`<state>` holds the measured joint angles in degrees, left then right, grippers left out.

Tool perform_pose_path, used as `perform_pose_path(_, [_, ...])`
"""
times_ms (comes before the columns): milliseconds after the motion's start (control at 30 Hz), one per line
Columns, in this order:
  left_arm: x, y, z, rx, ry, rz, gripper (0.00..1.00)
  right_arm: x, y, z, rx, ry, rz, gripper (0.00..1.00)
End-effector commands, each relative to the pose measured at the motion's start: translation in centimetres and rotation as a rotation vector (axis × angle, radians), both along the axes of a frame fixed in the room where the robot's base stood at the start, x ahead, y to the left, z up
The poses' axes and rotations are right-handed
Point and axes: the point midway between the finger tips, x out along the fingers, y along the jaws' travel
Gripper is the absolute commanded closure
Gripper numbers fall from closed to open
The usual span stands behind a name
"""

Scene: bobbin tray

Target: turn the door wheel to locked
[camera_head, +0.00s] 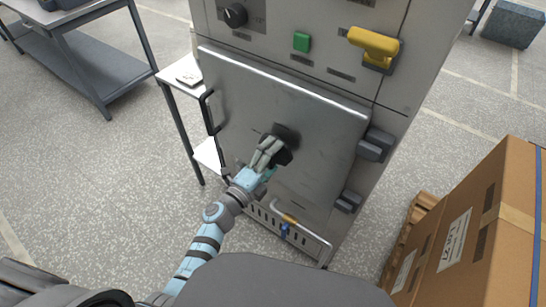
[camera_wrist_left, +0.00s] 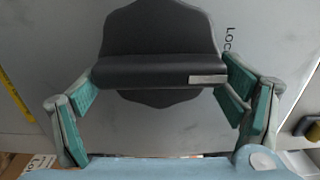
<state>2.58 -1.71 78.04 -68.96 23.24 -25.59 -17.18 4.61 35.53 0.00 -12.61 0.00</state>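The door wheel (camera_head: 288,133) is a dark lobed disc with a raised grip bar, on a grey metal door (camera_head: 325,120). In the left wrist view the wheel (camera_wrist_left: 160,35) is large, and its bar lies level with a light pointer mark at its right end. Lettering starting "Loc" is on the door up and right of it; the rest is cut off. My left gripper (camera_head: 268,152) is at the wheel. In the wrist view its fingers (camera_wrist_left: 160,85) are spread wide at the bar's two ends; whether they press on it I cannot tell. My right gripper is not in view.
The cabinet front carries a yellow handle (camera_head: 373,45), a green button (camera_head: 301,42) and a black knob (camera_head: 235,15) above the door. A black door handle (camera_head: 212,120) is at left, latches (camera_head: 375,145) at right. Cardboard boxes (camera_head: 480,230) stand at right, a small table (camera_head: 180,77) at left.

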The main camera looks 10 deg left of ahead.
Motion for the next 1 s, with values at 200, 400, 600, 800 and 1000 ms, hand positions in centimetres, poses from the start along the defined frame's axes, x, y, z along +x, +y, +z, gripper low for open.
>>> perform_pose_path(200, [0.0, 0.1, 0.1, -0.001, -0.001, 0.001, 0.00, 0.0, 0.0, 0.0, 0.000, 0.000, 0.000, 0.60])
perform_pose_path(400, [-0.1, 0.1, 0.0, -0.002, 0.001, 0.001, 0.00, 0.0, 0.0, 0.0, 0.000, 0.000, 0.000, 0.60])
perform_pose_path(600, [-3.2, 1.3, -0.1, 0.000, 0.003, 0.001, 0.00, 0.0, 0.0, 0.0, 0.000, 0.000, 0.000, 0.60])
perform_pose_path(800, [-8.4, 3.3, -0.1, 0.000, 0.003, -0.001, 0.00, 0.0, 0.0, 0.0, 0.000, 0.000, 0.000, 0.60])
perform_pose_path(1000, [-11.0, 4.4, -0.1, -0.001, 0.002, 0.000, 0.00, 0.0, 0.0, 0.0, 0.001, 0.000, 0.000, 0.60])
